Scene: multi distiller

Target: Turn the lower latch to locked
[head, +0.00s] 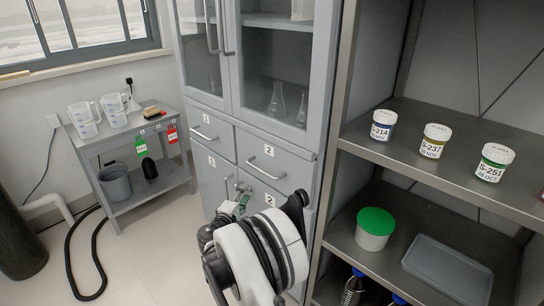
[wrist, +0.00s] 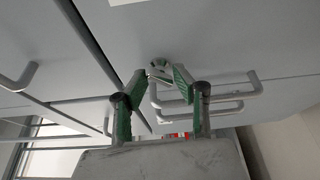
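The lower latch (wrist: 160,65) is a round silver fitting on the grey cabinet front in the wrist view, partly hidden by my fingers. My gripper (wrist: 160,77) has green-padded fingers on either side of the latch, with a gap between their tips. A small metal piece shows between the tips; I cannot tell whether the fingers touch it. In the head view my gripper (head: 236,203) is at the lower cabinet doors, just below the drawers, and my wrist hides part of them. I cannot read the latch's locked state.
Bar handles (wrist: 225,88) stick out close to my fingers. A drawer handle (head: 266,170) is above the gripper in the head view. An open shelf with labelled jars (head: 433,140) and a green-lidded tub (head: 375,228) stands at right. A small trolley (head: 145,195) stands at left.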

